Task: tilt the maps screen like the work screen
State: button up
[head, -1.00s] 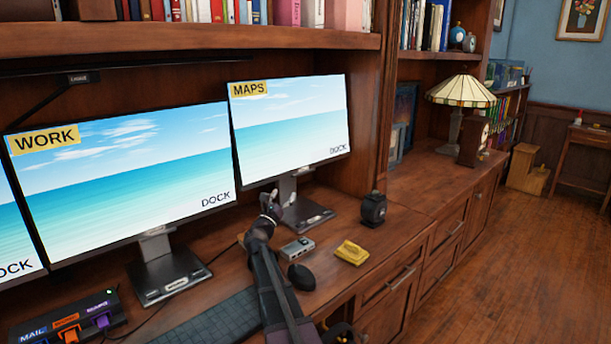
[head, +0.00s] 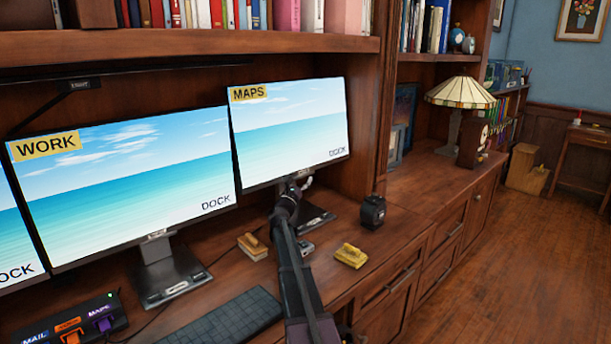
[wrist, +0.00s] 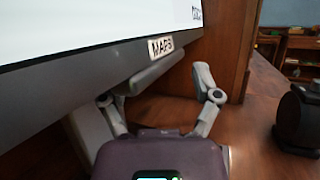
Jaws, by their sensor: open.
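The maps screen (head: 290,125) is the right monitor, with a yellow MAPS label at its top left. The work screen (head: 125,185) stands to its left, with a yellow WORK label. I cannot tell exactly how their tilts compare. My gripper (head: 297,184) is at the lower edge of the maps screen, in front of its stand (head: 316,217). In the wrist view my gripper (wrist: 158,92) is open, its fingers spread below the maps screen's lower bezel (wrist: 90,75), which bears a small MAPS plate. Whether a finger touches the screen is unclear.
A black box-like object (head: 373,212) stands right of the maps stand. A yellow object (head: 351,256), a keyboard (head: 225,318) and a wooden block (head: 252,246) lie on the desk. A labelled dock (head: 70,322) is at front left. A lamp (head: 461,95) stands farther right.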

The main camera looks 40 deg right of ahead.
jog(key=shift+w+d+r, duration=0.2)
jog(key=shift+w+d, duration=0.05)
jog(key=shift+d, duration=0.15)
